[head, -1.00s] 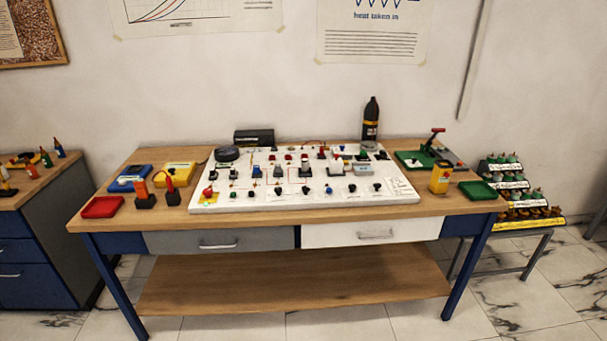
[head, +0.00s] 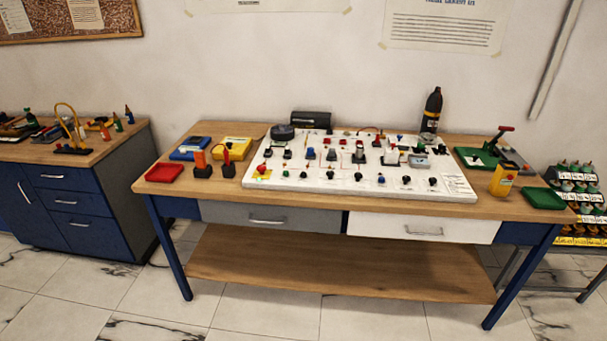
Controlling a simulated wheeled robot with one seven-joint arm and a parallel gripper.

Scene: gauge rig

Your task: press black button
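A white gauge panel (head: 290,190) lies on the wooden workbench in the head view. It carries several small buttons, knobs and switches in red, blue, green and black. Several small black controls stand along its front row, one of them near the middle (head: 330,175) and one near the right end (head: 432,181). At this size I cannot tell which of them is the black button. My gripper is not in view.
The workbench (head: 240,198) holds a red tray (head: 164,173), a yellow box (head: 231,149), a dark bottle (head: 432,110), a yellow container (head: 503,179) and a green tray (head: 543,198). A blue cabinet (head: 75,205) stands left. Tiled floor in front is clear.

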